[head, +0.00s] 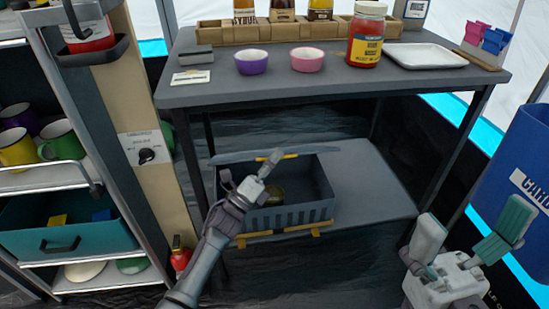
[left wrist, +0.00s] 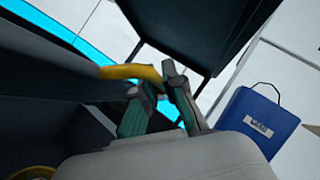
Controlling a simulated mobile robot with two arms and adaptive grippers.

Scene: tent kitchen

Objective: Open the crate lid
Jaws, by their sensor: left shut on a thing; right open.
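The dark grey crate (head: 290,215) stands on the lower shelf of the table, with yellow strips along its front bottom edge. Its lid (head: 232,156) is raised at the back and shows as a thin edge with a yellow handle (head: 290,156). My left gripper (head: 270,163) reaches over the crate and is shut on the yellow lid handle, which also shows between the fingers in the left wrist view (left wrist: 135,72). My right gripper (head: 468,240) is open and empty at the right.
The tabletop above holds a purple bowl (head: 251,61), a pink bowl (head: 307,59), a red jar (head: 367,38) and a white tray (head: 425,55). A blue bin (head: 515,165) stands at the right. A shelf with mugs is at the left. The lower shelf right of the crate is clear.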

